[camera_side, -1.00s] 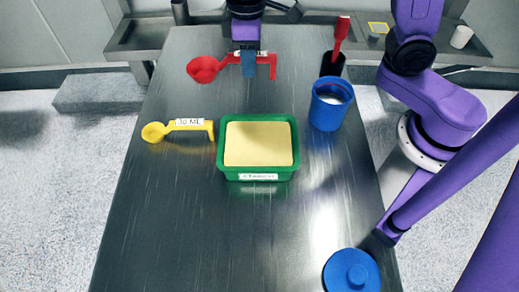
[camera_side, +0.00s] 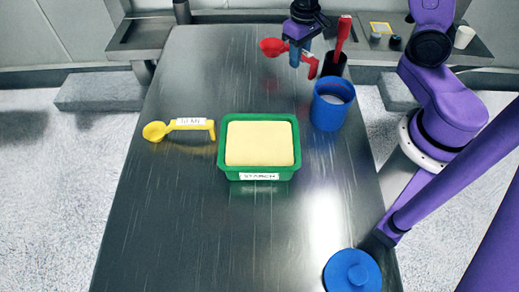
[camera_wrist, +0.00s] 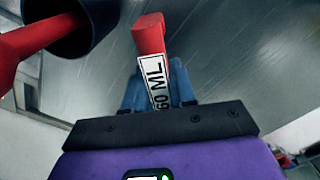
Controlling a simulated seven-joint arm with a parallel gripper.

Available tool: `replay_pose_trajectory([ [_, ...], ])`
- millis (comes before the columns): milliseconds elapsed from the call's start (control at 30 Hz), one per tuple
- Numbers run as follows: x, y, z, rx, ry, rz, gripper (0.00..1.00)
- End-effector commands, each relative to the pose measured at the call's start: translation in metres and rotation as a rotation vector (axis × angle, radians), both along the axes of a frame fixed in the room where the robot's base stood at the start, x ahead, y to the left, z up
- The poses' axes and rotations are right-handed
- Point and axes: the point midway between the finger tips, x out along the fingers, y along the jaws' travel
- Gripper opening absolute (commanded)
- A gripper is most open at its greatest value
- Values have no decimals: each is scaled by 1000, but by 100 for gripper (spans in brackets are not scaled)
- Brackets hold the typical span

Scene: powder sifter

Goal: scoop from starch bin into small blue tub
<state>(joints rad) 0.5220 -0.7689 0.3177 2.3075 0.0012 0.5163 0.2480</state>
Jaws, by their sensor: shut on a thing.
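My gripper (camera_side: 297,53) is shut on the handle of the red scoop (camera_side: 271,47) and holds it above the far part of the table. The scoop's bowl points left; I cannot see whether it holds anything. Its handle, labelled 60 ML, shows between my blue fingers in the wrist view (camera_wrist: 149,36). The green bin (camera_side: 225,165), labelled STARCH, stands mid-table, full of pale yellow powder, nearer the side camera than my gripper. The open blue tub (camera_side: 328,115) stands right of the bin, with white inside.
A black holder (camera_side: 333,66) with a red-handled tool (camera_side: 343,33) stands just right of my gripper; both show at the wrist view's upper left. A yellow scoop (camera_side: 180,127) lies left of the bin. A blue lid (camera_side: 352,273) lies at the front right. The front left is clear.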

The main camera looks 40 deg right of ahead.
Motion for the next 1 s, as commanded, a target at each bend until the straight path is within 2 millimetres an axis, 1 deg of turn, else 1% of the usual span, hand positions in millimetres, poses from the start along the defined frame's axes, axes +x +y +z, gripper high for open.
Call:
replay_pose_trajectory([
  [400, 0, 1, 1, 0, -1, 6, 0],
  [467, 1, 2, 1, 0, -1, 23, 0],
  [567, 1, 9, 5, 1, -3, 98, 0],
  [667, 0, 22, 11, 1, -4, 244, 0],
  [1000, -12, 78, 41, 0, -5, 949, 0],
])
